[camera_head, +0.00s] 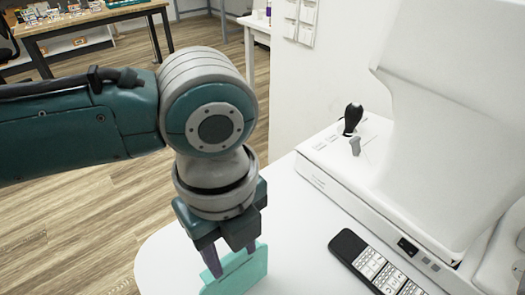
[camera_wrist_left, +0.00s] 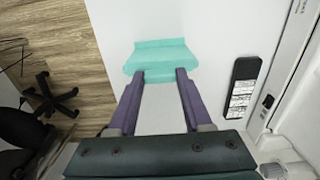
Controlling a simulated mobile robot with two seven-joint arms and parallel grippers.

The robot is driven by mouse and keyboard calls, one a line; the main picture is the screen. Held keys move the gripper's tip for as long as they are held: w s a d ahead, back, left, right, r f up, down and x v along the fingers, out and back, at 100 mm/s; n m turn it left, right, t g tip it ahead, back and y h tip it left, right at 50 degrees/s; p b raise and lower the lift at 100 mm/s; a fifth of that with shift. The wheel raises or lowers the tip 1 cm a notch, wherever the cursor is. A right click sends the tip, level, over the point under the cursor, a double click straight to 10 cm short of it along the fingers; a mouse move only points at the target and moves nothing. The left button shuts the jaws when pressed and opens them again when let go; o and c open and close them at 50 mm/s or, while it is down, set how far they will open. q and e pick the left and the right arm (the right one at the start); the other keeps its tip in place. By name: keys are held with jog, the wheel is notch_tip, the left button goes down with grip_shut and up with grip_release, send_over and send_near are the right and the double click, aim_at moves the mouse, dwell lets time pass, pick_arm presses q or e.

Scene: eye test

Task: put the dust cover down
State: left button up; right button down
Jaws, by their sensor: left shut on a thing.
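The dust cover (camera_head: 240,274) is a teal, flat piece with a scalloped edge, low in the head view over the white table. In the left wrist view the dust cover (camera_wrist_left: 160,52) lies ahead of the fingertips, its near edge between them. My left gripper (camera_head: 233,262) is shut on the dust cover, with its purple fingers pointing down; it also shows in the left wrist view (camera_wrist_left: 161,75). I cannot tell whether the cover touches the table. My right gripper is not in view.
The white table (camera_head: 295,255) has bare surface around the cover. To the right lie a black strip with white labelled keys (camera_head: 375,262) and a large white machine (camera_head: 440,120) with a black knob (camera_head: 352,118). A wooden table (camera_head: 90,18) stands far back left.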

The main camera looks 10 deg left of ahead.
pick_arm(q)
jog(key=shift+f, duration=0.15)
jog(key=o, duration=1)
jog(key=shift+r, duration=0.55)
notch_tip(320, 180, up, 11)
jog(key=p, duration=0.2)
jog(key=s+d+f+n+t+h, duration=0.2)
jog(key=s+d+n+h, duration=0.25)
jog(key=n, duration=0.45)
jog(key=s+a+n+y, duration=0.1)
jog(key=s+a+n, duration=0.1)
jog(key=a+n, duration=0.2)
jog(key=s+a+f+n+t+y, duration=0.1)
jog(key=s+a+n+y, duration=0.1)
jog(key=a+n, duration=0.3)
jog(key=s+a+f+n+y, duration=0.1)
jog(key=s+a+n, duration=0.2)
jog(key=a+n, duration=0.2)
jog(key=shift+s+a+f+n+t, duration=0.1)
jog(key=shift+s+a+n+t, duration=0.1)
jog(key=shift+n+t, duration=0.1)
